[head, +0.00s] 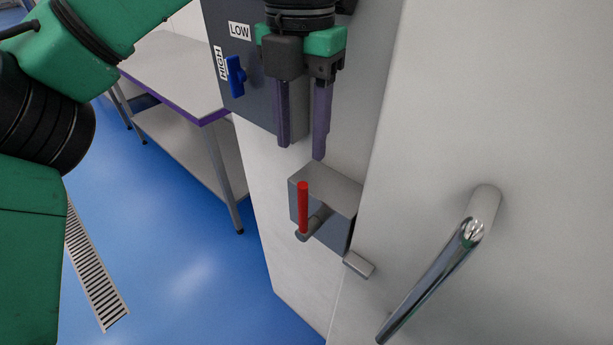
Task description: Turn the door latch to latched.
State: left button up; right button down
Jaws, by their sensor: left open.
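The door latch is a grey box (335,192) on the white wall, with a red lever (303,207) on a short grey shaft. The red lever points upward. A small grey catch (358,264) sits at the door's edge, just below and right of the box. My left gripper (302,150) is open and empty, its two purple-grey fingers pointing down. In the picture its fingertips are a little above the latch box and the red lever, and they appear apart from both. My right gripper is not in view.
A dark panel (260,105) with a blue knob (235,77) and HIGH and LOW labels is behind my left gripper. A chrome door handle (432,275) sticks out at right. A steel table (172,75) stands at left. Blue floor (185,265) is clear, with a drain grate (98,275).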

pick_arm(q)
jog(key=b, duration=0.2)
send_over(303, 213)
notch_tip(303, 213, down, 6)
notch_tip(303, 213, down, 3)
jog(key=shift+w+d+r, duration=0.15)
jog(key=shift+r, duration=0.05)
jog(key=f, duration=0.4)
jog(key=shift+w+a+f+p, duration=0.3)
jog(key=shift+w+p, duration=0.05)
jog(key=shift+w, duration=0.05)
jog(key=shift+s+f, duration=0.15)
jog(key=shift+f, duration=0.15)
jog(key=shift+s+d, duration=0.1)
jog(key=shift+d, duration=0.05)
jog(key=shift+c, duration=0.6)
grip_shut()
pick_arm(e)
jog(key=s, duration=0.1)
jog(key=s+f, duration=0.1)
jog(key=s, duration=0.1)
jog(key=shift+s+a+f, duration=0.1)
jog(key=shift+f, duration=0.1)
